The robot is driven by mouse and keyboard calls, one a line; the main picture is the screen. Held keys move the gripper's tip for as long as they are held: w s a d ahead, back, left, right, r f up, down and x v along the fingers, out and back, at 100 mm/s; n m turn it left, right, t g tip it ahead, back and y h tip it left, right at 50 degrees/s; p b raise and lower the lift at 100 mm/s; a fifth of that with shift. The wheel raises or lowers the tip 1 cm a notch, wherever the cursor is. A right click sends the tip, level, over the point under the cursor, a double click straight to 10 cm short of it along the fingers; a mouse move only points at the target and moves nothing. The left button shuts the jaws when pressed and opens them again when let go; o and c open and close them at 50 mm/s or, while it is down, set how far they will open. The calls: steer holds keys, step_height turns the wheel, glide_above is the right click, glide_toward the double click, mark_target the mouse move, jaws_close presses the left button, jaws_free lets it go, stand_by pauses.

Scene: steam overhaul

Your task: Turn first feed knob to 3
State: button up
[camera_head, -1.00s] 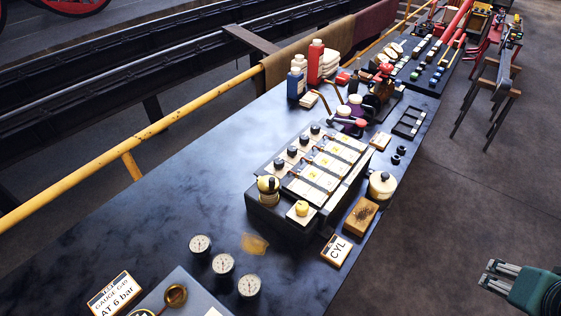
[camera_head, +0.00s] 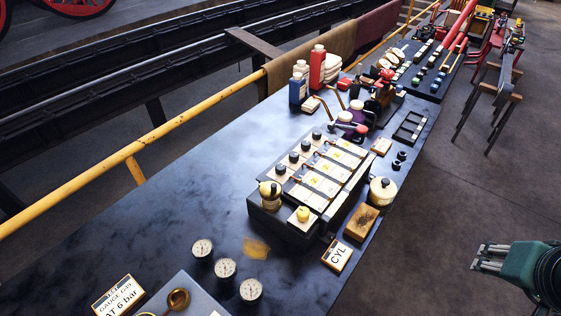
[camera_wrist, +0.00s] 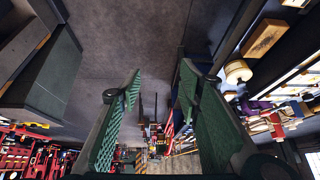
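A dark lubricator box (camera_head: 335,212) stands on the bench in the head view, with cream labelled plates on top. A row of black feed knobs runs along its left side, the nearest knob (camera_head: 280,168) and the farthest knob (camera_head: 317,134) among them. Their pointer settings are too small to read. A yellow-topped round fitting (camera_head: 268,188) and a yellow knob (camera_head: 303,213) sit at its near end. My gripper (camera_head: 480,257) is off the bench to the right, over the floor, well apart from the box. In the wrist view my gripper (camera_wrist: 161,75) is open and empty.
Beside the box are a CYL card (camera_head: 337,256), a brown block (camera_head: 361,222) and a cream round pot (camera_head: 382,190). Three gauges (camera_head: 225,268) lie at the near left. Bottles (camera_head: 317,66) stand farther back. The floor right of the bench is clear near my gripper.

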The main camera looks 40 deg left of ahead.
steer(key=w+a+r+g+p, duration=0.1)
steer(key=w+a+r+p, duration=0.15)
steer(key=a, duration=0.35)
steer(key=w+a+r+g+p, duration=0.1)
steer(key=w+a+r+p, duration=0.1)
steer(key=w+a+r, duration=0.3)
steer(key=n+g+p, duration=0.3)
steer(key=g+p, duration=0.2)
steer(key=p, duration=0.7)
glide_above(281, 167)
steer(key=shift+h, duration=0.3)
steer(key=f, duration=0.6)
steer(key=shift+w+d+f, duration=0.25)
steer(key=shift+f, duration=0.1)
steer(key=shift+s+a+f, duration=0.2)
steer(key=shift+s+a, duration=0.05)
steer(key=shift+a, duration=0.1)
steer(key=shift+f, duration=3.9)
